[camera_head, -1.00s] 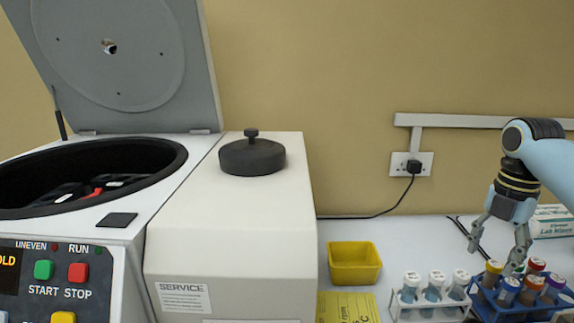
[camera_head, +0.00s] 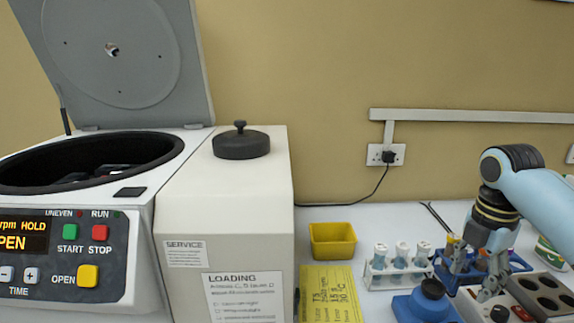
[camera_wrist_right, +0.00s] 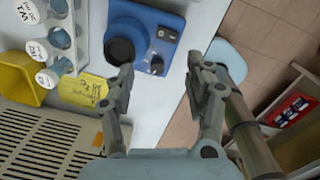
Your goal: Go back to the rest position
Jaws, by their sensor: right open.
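My right gripper (camera_head: 473,278) hangs at the right of the head view, fingers apart, in front of the blue tube rack (camera_head: 498,262) and hiding much of it. In the right wrist view the gripper (camera_wrist_right: 162,75) has its fingers wide apart with nothing between them. A blue device with a black round top (camera_head: 424,304) stands just left of the gripper in the head view; it also shows beyond the fingers in the wrist view (camera_wrist_right: 172,25). My left gripper is not in view.
A white rack (camera_head: 376,284) holds several white-capped tubes. A yellow tray (camera_head: 333,240) and yellow sheet (camera_head: 328,291) lie left of it. A grey block with holes (camera_head: 562,286) stands at the right. The centrifuge (camera_head: 132,225) has its lid (camera_head: 160,75) raised.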

